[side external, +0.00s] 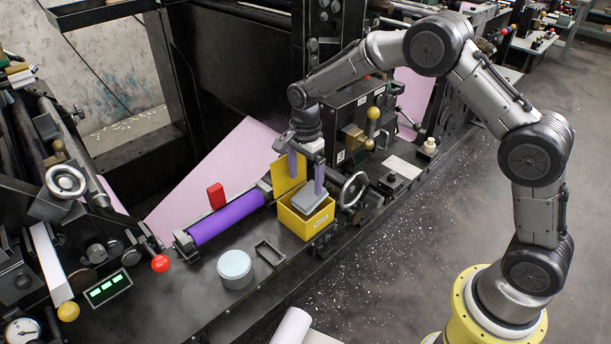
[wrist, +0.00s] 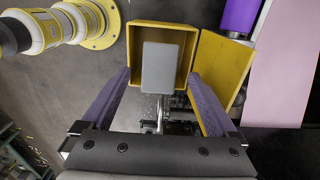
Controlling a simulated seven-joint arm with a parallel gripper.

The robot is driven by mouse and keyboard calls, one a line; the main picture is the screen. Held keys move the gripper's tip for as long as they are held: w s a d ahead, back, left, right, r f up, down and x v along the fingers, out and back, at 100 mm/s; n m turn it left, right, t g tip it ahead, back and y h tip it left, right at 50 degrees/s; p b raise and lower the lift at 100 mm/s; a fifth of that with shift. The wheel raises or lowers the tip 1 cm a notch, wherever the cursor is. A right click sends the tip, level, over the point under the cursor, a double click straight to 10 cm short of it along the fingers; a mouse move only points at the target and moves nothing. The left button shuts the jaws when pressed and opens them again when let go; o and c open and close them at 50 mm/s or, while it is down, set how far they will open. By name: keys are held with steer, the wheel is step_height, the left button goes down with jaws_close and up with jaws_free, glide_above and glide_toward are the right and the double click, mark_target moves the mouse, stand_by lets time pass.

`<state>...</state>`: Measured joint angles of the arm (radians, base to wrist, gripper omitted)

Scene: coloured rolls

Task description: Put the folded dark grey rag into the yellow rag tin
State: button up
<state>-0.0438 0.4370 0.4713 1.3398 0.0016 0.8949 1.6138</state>
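The folded dark grey rag (side external: 309,201) is a flat grey block at the mouth of the yellow rag tin (side external: 306,226). In the wrist view a gap shows between the left finger and the rag.
A purple roller (side external: 226,217) lies left of the tin, with a red block (side external: 216,196) behind it. A round light-blue-topped tin (side external: 235,269) and a black frame (side external: 269,253) stand in front. A handwheel (side external: 354,190) is close on the right.

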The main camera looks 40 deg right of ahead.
step_height(320, 180, up, 14)
steer(key=shift+f, duration=0.1)
stand_by(0.6)
